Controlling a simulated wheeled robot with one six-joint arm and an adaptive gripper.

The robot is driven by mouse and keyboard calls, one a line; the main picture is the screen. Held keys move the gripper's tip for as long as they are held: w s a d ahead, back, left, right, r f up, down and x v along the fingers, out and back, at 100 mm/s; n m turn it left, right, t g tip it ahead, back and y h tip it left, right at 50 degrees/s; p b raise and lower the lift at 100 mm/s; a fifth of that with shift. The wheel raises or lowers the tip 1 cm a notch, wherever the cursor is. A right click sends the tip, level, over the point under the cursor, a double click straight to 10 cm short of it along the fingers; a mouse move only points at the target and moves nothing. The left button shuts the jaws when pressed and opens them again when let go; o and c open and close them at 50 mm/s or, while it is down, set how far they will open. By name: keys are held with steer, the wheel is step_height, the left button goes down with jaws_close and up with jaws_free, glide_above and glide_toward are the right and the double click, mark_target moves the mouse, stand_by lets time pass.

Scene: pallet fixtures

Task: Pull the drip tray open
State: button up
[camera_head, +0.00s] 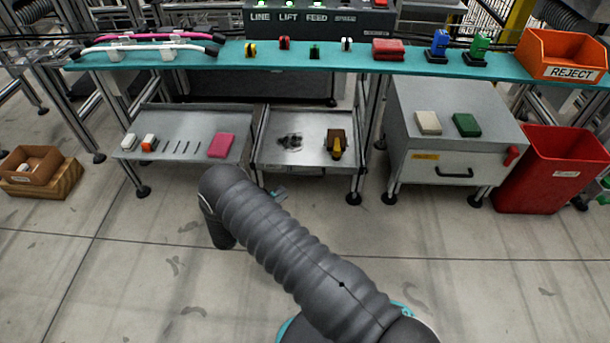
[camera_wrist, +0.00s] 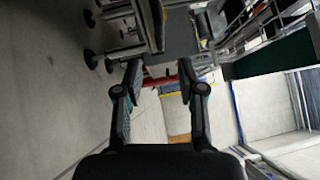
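The drip tray (camera_head: 306,170) appears to be the grey metal tray under the bench, in the middle of the head view. Dark stains and a yellow-and-dark object (camera_head: 337,144) are on it. My gripper (camera_wrist: 160,68) has its two fingers spread apart in the wrist view, with nothing between the tips.
Left of the tray is a grey shelf (camera_head: 185,154) with a pink block (camera_head: 221,145). On the right stand a grey drawer cabinet (camera_head: 440,158) and a red bin (camera_head: 545,170). A teal bench (camera_head: 220,62) runs above. The floor in front is clear.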

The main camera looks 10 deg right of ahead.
mark_target(305, 174)
steer(key=x, duration=1.1)
steer(key=shift+d, duration=0.2)
jaws_close()
